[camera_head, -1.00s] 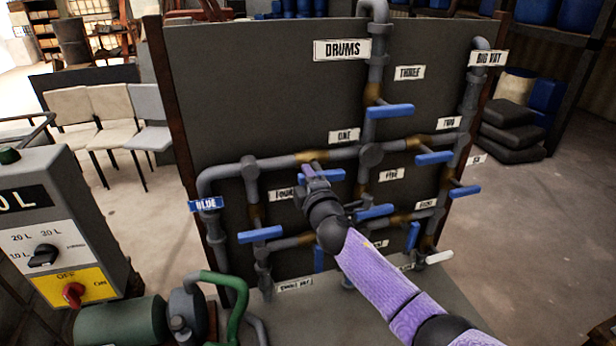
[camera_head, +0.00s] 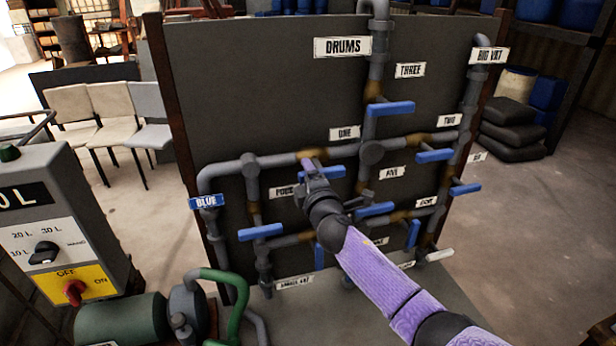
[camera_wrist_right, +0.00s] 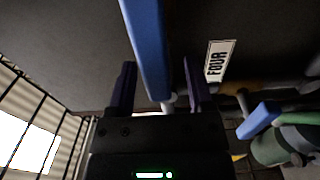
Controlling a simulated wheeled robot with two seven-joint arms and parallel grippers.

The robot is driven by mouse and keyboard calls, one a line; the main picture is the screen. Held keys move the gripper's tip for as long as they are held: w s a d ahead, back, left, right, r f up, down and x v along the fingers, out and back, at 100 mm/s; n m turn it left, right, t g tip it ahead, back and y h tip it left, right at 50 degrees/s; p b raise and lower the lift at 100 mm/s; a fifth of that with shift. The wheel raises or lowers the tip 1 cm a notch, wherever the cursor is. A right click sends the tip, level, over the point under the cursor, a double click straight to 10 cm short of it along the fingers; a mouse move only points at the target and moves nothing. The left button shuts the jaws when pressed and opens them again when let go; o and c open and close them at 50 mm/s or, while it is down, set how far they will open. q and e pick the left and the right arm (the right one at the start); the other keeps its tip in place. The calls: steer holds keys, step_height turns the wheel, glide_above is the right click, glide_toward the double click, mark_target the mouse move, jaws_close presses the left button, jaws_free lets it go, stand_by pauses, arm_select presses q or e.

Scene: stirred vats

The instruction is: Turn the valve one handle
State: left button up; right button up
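The valve one handle (camera_head: 334,173) is a blue lever on the pipe below the ONE label (camera_head: 344,133). It lies roughly level in the head view, its left part hidden by my right gripper (camera_head: 311,170). In the right wrist view a long blue handle (camera_wrist_right: 147,45) runs between the two dark fingers of my right gripper (camera_wrist_right: 160,88). The fingers are apart, with gaps visible beside the handle, so the gripper is open around it. My left gripper is in neither view.
Other blue handles sit close by: one under THREE (camera_head: 390,108), one under TWO (camera_head: 435,156), one at lower left (camera_head: 260,232) and one just right of my forearm (camera_head: 375,209). Pipes and a dark board (camera_head: 260,90) stand behind. A green pump (camera_head: 125,320) and control box (camera_head: 60,225) are at left.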

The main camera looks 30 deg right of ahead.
steer(key=shift+s+a, duration=0.1)
steer(key=shift+s, duration=0.25)
steer(key=v, duration=0.9)
steer(key=shift+p, duration=0.35)
steer(key=shift+s, duration=0.1)
